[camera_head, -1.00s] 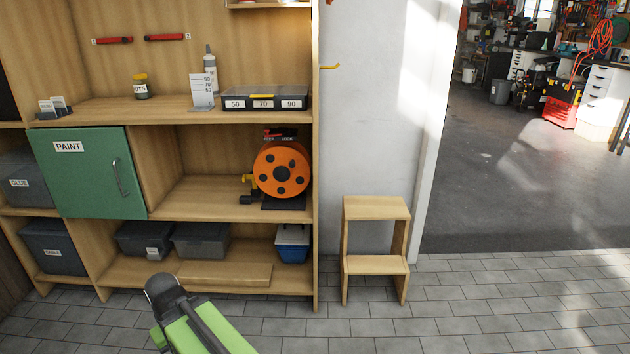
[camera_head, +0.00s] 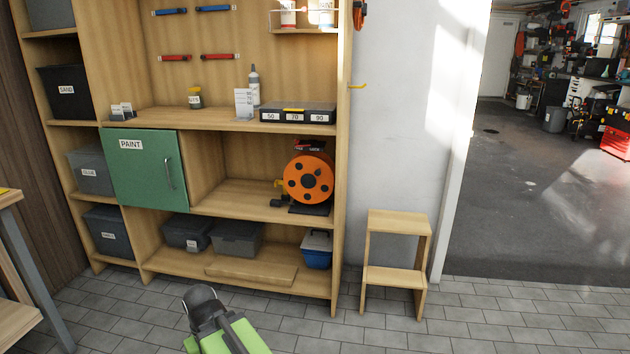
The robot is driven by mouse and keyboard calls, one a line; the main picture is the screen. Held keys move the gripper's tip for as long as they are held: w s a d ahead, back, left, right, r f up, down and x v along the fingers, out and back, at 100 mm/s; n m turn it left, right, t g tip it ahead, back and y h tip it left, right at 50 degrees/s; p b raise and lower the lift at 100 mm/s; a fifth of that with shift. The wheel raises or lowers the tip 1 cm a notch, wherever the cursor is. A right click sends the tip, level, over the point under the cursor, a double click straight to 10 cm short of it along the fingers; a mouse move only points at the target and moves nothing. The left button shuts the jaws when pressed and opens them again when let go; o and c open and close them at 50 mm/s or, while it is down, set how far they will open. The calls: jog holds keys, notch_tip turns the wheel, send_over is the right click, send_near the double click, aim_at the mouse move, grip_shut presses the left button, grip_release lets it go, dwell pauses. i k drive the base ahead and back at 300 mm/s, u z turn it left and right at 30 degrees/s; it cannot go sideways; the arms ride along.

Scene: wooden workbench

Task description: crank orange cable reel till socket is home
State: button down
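The orange cable reel (camera_head: 309,180) stands upright on a black base on the middle shelf, at its right end near the side panel. A small yellow and dark part, partly hidden, shows at the reel's left side; I cannot tell whether it is the socket. The crank is too small to make out. My green and dark arm shows at the bottom of the view, well short of the shelf and apart from the reel. I cannot make out my gripper's fingers.
A green PAINT cabinet door (camera_head: 147,170) is left of the reel. A black case (camera_head: 297,113) lies on the shelf above. A wooden step stool (camera_head: 396,262) stands right of the shelving. A workbench edge (camera_head: 12,325) is at far left. Tiled floor in front is clear.

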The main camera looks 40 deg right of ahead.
aim_at(309, 177)
jog(key=u, duration=0.2)
jog(key=i, duration=1)
jog(key=z, duration=0.1)
